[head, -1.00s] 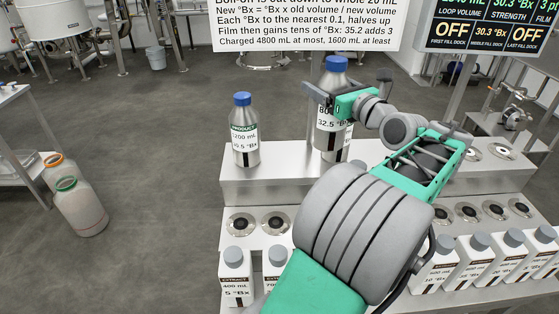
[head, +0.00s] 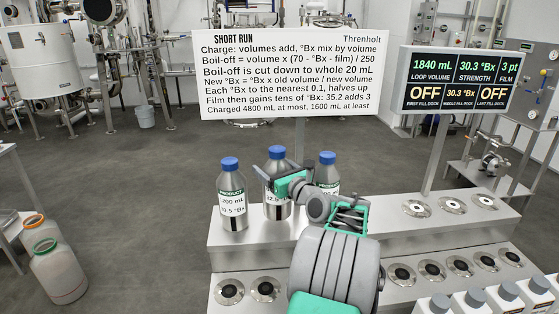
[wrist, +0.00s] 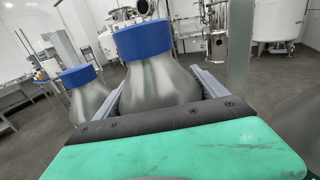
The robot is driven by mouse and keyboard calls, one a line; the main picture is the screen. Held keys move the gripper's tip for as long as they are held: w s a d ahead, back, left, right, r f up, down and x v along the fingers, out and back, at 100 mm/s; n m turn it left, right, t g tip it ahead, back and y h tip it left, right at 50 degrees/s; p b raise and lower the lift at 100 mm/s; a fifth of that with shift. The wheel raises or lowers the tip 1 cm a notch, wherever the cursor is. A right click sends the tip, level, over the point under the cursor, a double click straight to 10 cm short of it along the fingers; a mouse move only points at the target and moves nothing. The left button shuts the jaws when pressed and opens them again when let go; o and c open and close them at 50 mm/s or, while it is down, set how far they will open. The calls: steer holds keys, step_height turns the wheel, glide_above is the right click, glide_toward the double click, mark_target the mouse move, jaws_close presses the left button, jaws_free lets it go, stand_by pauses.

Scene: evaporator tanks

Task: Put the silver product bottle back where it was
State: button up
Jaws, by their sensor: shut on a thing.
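My gripper (head: 272,188) is shut on a silver product bottle (head: 278,211) with a blue cap, upright between two similar bottles. Its label is mostly covered by the jaw. Its base is at or just above the shelf top; I cannot tell if it touches. The left silver bottle (head: 232,200), labelled about 1200 mL, stands on the shelf. The right silver bottle (head: 328,175) is partly hidden behind my arm. In the wrist view the held bottle (wrist: 155,80) sits between the jaws, with another blue-capped bottle (wrist: 85,95) to its left.
The steel upper shelf (head: 230,252) has empty round docks (head: 451,205) at right. A rules sign (head: 290,75) and a display (head: 460,82) stand behind. Jugs (head: 58,270) are on the floor at left.

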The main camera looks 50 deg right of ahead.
steer(key=shift+f, duration=1.25)
steer(key=o, duration=2)
steer(key=shift+s+f, duration=0.1)
steer(key=shift+f, duration=0.1)
steer(key=shift+r, duration=0.1)
steer(key=b+v, duration=0.1)
steer(key=v, duration=1.1)
steer(key=shift+r, duration=0.1)
